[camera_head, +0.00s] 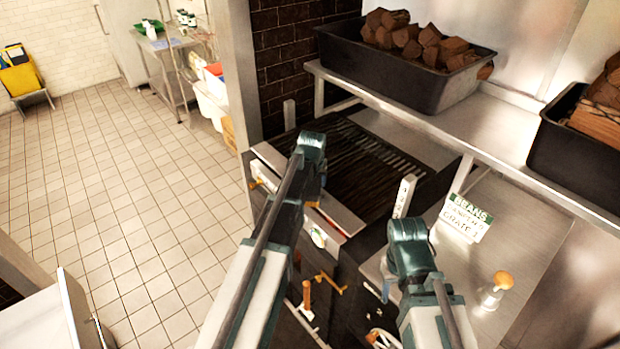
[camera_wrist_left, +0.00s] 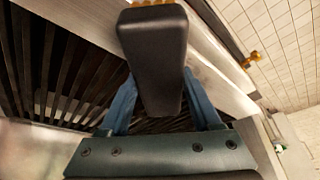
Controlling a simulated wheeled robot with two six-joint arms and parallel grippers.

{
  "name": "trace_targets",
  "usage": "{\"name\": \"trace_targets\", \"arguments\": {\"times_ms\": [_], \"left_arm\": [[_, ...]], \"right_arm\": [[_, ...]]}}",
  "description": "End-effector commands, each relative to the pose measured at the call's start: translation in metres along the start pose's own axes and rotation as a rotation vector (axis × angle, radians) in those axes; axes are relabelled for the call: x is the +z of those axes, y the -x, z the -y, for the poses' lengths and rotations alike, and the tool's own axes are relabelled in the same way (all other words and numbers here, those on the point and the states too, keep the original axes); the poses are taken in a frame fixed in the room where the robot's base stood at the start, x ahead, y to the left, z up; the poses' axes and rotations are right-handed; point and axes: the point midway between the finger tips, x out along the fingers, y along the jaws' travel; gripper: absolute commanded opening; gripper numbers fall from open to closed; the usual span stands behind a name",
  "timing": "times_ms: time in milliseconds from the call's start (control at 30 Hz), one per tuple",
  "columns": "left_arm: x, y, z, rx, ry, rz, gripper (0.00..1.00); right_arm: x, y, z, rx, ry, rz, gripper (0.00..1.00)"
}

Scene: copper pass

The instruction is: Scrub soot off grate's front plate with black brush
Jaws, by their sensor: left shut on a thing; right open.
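The grate (camera_head: 365,160) has dark parallel bars, and they fill the left of the left wrist view (camera_wrist_left: 55,70). Its pale front plate (camera_head: 345,217) runs along the near edge; my left arm covers part of it. In the left wrist view the plate (camera_wrist_left: 222,88) lies beside the brush. My left gripper (camera_wrist_left: 158,85) is shut on the black brush (camera_wrist_left: 155,45), with blue fingers on both sides. Yellowish bristles show at the top edge; contact with the plate cannot be told. My right gripper (camera_head: 386,290) is open, low beside the grate's right side.
Black tubs (camera_head: 375,65) of brown chunks stand on the steel shelf (camera_head: 400,108) above. A sign (camera_head: 465,217) and an orange-topped jar (camera_head: 495,288) stand on the right counter. Orange knobs (camera_head: 307,297) stick out below the grate. The tiled floor (camera_head: 120,200) is open at left.

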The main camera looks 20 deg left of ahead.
Motion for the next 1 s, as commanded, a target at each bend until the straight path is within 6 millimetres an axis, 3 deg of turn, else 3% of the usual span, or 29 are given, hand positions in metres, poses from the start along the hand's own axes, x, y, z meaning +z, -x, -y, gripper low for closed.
{"name": "trace_targets", "arguments": {"times_ms": [1000], "left_arm": [[0.027, 0.012, -0.029, 0.002, 0.000, 0.002, 0.13]], "right_arm": [[0.000, 0.001, 0.000, 0.000, 0.000, 0.000, 0.50]]}}
